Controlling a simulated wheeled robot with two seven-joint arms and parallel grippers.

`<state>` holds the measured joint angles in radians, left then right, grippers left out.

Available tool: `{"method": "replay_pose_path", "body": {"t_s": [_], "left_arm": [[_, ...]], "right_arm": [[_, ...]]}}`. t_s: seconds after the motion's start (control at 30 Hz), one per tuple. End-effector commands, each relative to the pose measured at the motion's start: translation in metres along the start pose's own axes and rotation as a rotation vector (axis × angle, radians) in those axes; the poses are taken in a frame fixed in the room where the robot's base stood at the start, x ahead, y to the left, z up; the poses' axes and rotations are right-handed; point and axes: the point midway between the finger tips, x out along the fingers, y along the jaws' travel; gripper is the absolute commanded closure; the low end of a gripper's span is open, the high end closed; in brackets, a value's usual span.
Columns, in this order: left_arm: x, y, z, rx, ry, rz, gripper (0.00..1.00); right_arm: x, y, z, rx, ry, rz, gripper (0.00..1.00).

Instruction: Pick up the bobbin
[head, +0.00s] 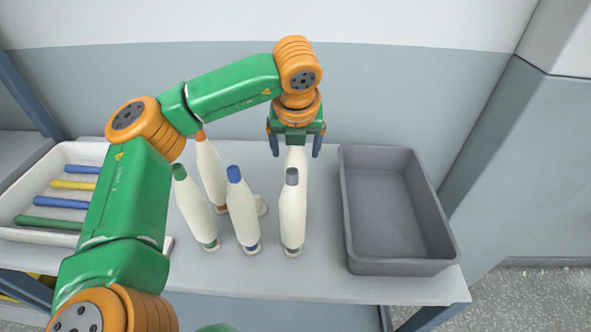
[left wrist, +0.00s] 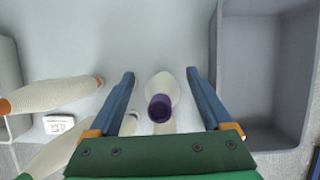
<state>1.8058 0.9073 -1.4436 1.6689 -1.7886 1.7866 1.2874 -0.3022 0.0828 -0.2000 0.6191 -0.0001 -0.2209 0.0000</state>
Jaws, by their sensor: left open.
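My left gripper (head: 295,146) is open and points down over the back of the table, with one finger on each side of a white bobbin (head: 295,158). The left wrist view shows this bobbin (left wrist: 162,84) with a purple top between the open fingers (left wrist: 160,73), with gaps on both sides. In the head view its lower part is hidden behind a grey-topped bobbin (head: 293,215). A blue-topped bobbin (head: 242,210), a green-topped bobbin (head: 194,208) and an orange-topped bobbin (head: 211,175) stand to the left. My right gripper is not in view.
An empty grey bin (head: 349,215) stands on the table (head: 325,285) to the right. A white tray (head: 20,228) with blue, yellow and green rods lies at the left, partly behind my arm. A small white label or block (left wrist: 59,124) shows in the left wrist view.

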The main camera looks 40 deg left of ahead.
Motion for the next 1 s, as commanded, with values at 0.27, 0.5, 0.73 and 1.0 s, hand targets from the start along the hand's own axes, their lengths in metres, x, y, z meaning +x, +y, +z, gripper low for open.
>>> {"method": "replay_pose_path", "body": {"t_s": [0.27,0.5,0.73,1.0], "left_arm": [[0.000,0.000,0.000,0.000,0.000,0.000,0.57],[0.000,0.000,0.000,0.001,0.000,0.000,1.00],[0.000,0.000,0.000,0.001,0.000,0.000,1.00],[-0.058,0.000,0.024,-0.001,0.000,-0.001,1.00]], "right_arm": [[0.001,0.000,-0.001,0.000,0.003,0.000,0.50],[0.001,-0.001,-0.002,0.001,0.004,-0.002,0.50],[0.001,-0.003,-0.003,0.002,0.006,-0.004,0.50],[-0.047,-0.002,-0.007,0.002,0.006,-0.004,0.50]]}}
